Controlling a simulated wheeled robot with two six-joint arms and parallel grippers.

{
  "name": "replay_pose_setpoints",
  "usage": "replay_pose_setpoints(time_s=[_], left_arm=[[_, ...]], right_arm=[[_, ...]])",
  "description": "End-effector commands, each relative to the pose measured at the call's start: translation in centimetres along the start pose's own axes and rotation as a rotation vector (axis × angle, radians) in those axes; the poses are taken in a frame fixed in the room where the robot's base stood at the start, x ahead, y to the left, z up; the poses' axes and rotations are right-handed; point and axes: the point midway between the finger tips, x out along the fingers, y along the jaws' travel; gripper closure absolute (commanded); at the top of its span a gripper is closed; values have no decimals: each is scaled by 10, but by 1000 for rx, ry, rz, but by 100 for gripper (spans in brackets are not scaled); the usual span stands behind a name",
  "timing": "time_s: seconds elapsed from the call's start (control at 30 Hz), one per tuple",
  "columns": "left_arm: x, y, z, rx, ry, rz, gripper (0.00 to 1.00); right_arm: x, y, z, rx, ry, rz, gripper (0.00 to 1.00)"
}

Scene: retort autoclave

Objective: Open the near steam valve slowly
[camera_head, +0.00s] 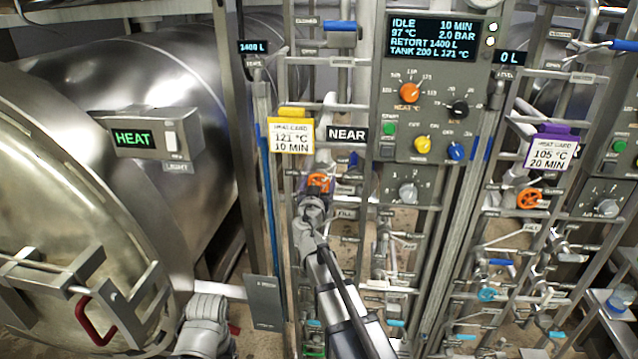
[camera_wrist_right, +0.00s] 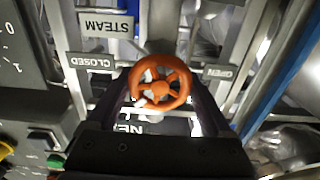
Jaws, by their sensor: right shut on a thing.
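The near steam valve's orange handwheel (camera_head: 319,180) is on the pipe rack below the NEAR sign (camera_head: 347,134). My right gripper (camera_head: 314,190) is at the wheel and partly hides it. In the right wrist view the spoked orange wheel (camera_wrist_right: 161,82) sits between the two dark fingers of the right gripper (camera_wrist_right: 160,95), which is shut on it. Upside-down plates there read STEAM (camera_wrist_right: 106,25), CLOSED (camera_wrist_right: 91,62) and OPEN (camera_wrist_right: 219,72).
The control panel (camera_head: 385,95) with knobs and a display reading IDLE, 97 °C, 2.0 BAR stands right of the valve. A yellow-topped heat card (camera_head: 292,135) hangs left of NEAR. Another orange wheel (camera_head: 530,198) is farther right. The steel retort (camera_head: 180,85) fills the left.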

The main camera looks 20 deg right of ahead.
Motion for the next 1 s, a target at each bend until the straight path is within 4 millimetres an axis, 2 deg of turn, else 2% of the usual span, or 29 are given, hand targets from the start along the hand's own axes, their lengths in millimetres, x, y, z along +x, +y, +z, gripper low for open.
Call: replay_pose_setpoints(time_s=[0.27,0.47,1.0], left_arm=[[0,0,0,0,0,0,24],[0,0,0,0,0,0,24],[1,0,0,0,0,0,24]], right_arm=[[0,0,0,-19,0,0,71],[0,0,0,-110,0,0,71],[0,-1,0,-600,0,1,71]])
